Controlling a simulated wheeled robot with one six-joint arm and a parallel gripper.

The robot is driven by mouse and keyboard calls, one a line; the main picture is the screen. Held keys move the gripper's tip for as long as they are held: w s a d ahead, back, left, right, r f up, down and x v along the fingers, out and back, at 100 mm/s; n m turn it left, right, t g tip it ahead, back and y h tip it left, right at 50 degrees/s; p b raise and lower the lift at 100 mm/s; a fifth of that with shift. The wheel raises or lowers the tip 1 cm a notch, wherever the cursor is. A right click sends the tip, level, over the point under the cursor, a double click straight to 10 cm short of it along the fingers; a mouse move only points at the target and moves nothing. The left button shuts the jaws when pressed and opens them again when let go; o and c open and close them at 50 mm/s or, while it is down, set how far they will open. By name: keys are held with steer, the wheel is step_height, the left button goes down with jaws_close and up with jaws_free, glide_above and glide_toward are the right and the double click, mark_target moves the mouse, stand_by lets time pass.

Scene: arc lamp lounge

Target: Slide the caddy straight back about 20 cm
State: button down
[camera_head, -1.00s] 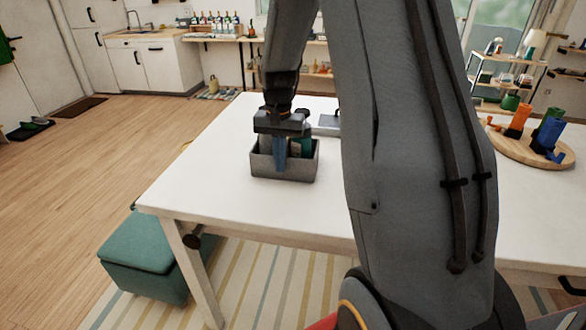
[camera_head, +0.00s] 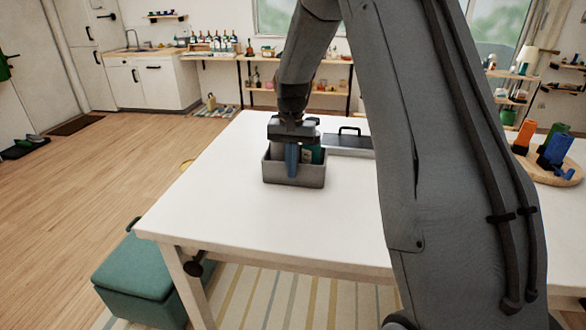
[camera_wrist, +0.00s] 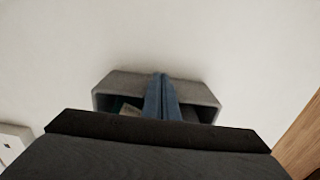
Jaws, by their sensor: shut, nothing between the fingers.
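The caddy (camera_head: 313,176) is an open grey box standing upright on the white table (camera_head: 226,205). It holds a teal item (camera_head: 317,154) and others partly hidden. My gripper (camera_head: 291,176) is shut and empty, its blue fingers pointing down. In the head view they cover the middle of the caddy's near wall and appear against its outer side; I cannot tell contact for certain. In the wrist view, the fingers (camera_wrist: 160,77) cross the middle of the caddy's rim (camera_wrist: 118,82). The dark gripper body hides much of the caddy there.
A grey metal box with a black handle (camera_head: 348,142) stands behind and right of the caddy, close to it. A round wooden board (camera_head: 545,168) with coloured items is at the far right. The table is clear left of and in front of the caddy. A teal ottoman (camera_head: 135,265) stands below.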

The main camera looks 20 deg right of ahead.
steer(key=s+a, duration=0.1)
steer(key=s+a+p, duration=0.1)
steer(key=s, duration=0.1)
steer(key=shift+s+r+p, duration=0.15)
steer(key=shift+p, duration=0.15)
step_height(320, 180, up, 10)
steer(key=b, duration=0.3)
steer(key=s+a+f+n, duration=0.1)
steer(key=s+f+n, duration=0.1)
steer(key=s, duration=0.6)
steer(key=s+a+f+n, duration=0.1)
steer(key=s+f+n, duration=0.1)
steer(key=s+f, duration=0.3)
steer(key=s+a+f+n+t, duration=0.1)
steer(key=s+f, duration=0.2)
steer(key=s, duration=0.9)
steer(key=shift+s+f+n, duration=0.2)
steer(key=shift+f+n, duration=0.2)
